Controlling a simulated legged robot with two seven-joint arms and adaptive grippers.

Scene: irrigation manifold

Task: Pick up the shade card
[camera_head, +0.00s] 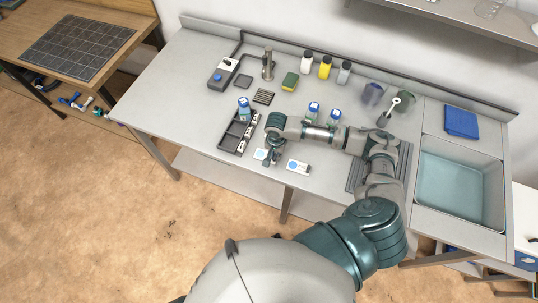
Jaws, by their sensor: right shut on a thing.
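My right arm reaches in from the lower right, and its gripper (270,160) points down near the front edge of the grey bench (185,80). It is shut on a small white card with a pale blue patch (261,155), which shows just left of the fingers and seems to be the shade card. The fingers hide part of it, and I cannot tell whether it touches the bench. A similar white card with a blue mark (298,166) lies on the bench just right of the gripper. My left gripper is not in view.
A dark compartment tray (229,143) with white pieces stands left of the gripper. Small blue-topped bottles (313,110) stand behind my forearm. A sink (460,185) is at right.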

